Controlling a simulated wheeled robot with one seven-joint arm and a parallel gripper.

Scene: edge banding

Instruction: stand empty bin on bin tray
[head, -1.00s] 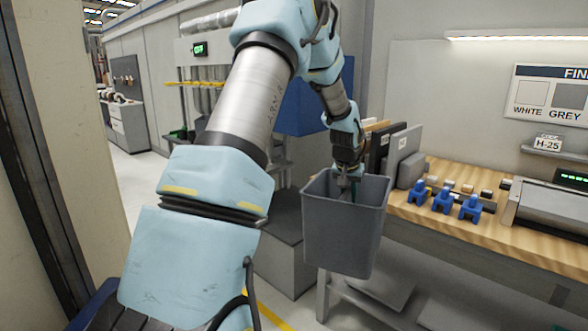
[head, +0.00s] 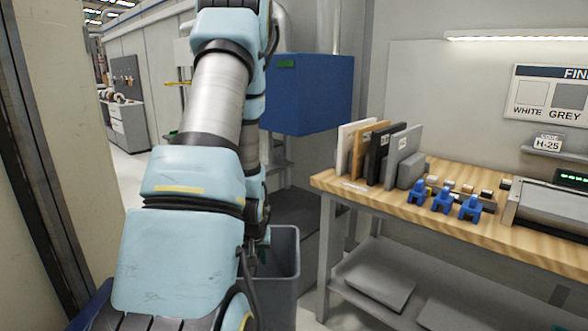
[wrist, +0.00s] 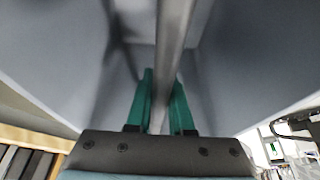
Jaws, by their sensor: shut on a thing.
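The grey bin (head: 284,292) hangs upright, low and left of the workbench in the head view, partly behind my arm. In the wrist view, its grey wall (wrist: 240,65) fills most of the picture, and its inside looks empty. My gripper (wrist: 161,100) has its green fingers shut on the bin's rim, one on each side of the wall. In the head view, my gripper is mostly hidden by my arm. I cannot pick out the bin tray in either view; the floor under the bin is hidden.
The wooden workbench (head: 400,208) stands to the right, with upright panels (head: 380,153), blue clamps (head: 442,197) and a lower shelf (head: 376,282). A blue box (head: 308,95) is mounted behind. A cream post (head: 60,130) stands close at left.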

